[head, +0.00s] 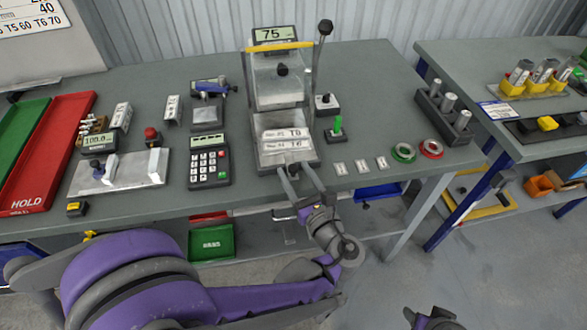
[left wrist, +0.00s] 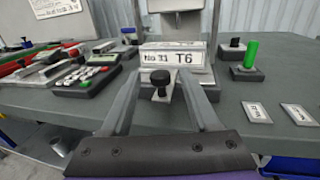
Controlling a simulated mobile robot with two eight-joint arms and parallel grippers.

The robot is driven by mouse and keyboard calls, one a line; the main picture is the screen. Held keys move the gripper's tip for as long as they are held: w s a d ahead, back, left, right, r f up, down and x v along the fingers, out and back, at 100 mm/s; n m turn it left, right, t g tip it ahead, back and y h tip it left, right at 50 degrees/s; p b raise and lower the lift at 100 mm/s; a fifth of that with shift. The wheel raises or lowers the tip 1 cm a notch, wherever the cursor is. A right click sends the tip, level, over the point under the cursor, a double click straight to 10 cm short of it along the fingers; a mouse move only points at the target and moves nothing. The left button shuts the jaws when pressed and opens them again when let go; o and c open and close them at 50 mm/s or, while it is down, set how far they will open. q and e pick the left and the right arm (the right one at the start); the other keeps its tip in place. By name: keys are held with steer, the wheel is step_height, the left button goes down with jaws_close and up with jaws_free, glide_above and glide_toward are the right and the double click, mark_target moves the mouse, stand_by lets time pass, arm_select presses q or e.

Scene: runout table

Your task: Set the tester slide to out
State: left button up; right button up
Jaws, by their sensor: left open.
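The tester (head: 279,85) stands at the middle of the bench, with a display reading 75, a yellow bar and a black-balled lever at its right. Its low front part, which looks like the slide (head: 285,150), carries white labels; the left wrist view shows one label (left wrist: 172,57) reading "No.31 T6". A black knob (left wrist: 160,80) stands out in front of that label. My left gripper (head: 296,170) is open at the tester's front edge, its fingers on either side of the knob, with gaps visible. My right gripper (head: 436,318) shows only partly at the bottom edge; its jaws are unclear.
A green push-piece on a block (head: 337,130), small labels and green and red rings (head: 431,149) lie right of the tester. A keypad device (head: 209,163) and a metal fixture (head: 120,172) stand left. A second bench (head: 470,60) is at the right, beyond a gap.

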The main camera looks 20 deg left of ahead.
arm_select(q)
steer(key=v, duration=0.9)
steer(key=shift+s+b, duration=0.2)
steer(key=shift+b, duration=0.1)
steer(key=shift+d, duration=0.1)
steer(key=s+a+f+n+g+h+p, duration=0.35)
steer(key=a+f+n+g+h, duration=0.2)
steer(key=a+n, duration=0.45)
steer(key=s+d+n+h+p, duration=0.1)
steer(key=n+h, duration=0.3)
steer(key=n, duration=0.4)
steer(key=s+d+r+n+g+h+p, duration=0.1)
steer(key=s+d+n+h, duration=0.1)
steer(key=n, duration=0.6)
steer(key=s+h, duration=0.1)
steer(key=s, duration=0.1)
steer(key=shift+s+d+r+n+h+p, duration=0.25)
steer(key=shift+s+d+n+h+p, duration=0.05)
steer(key=shift+d+h+p, duration=0.1)
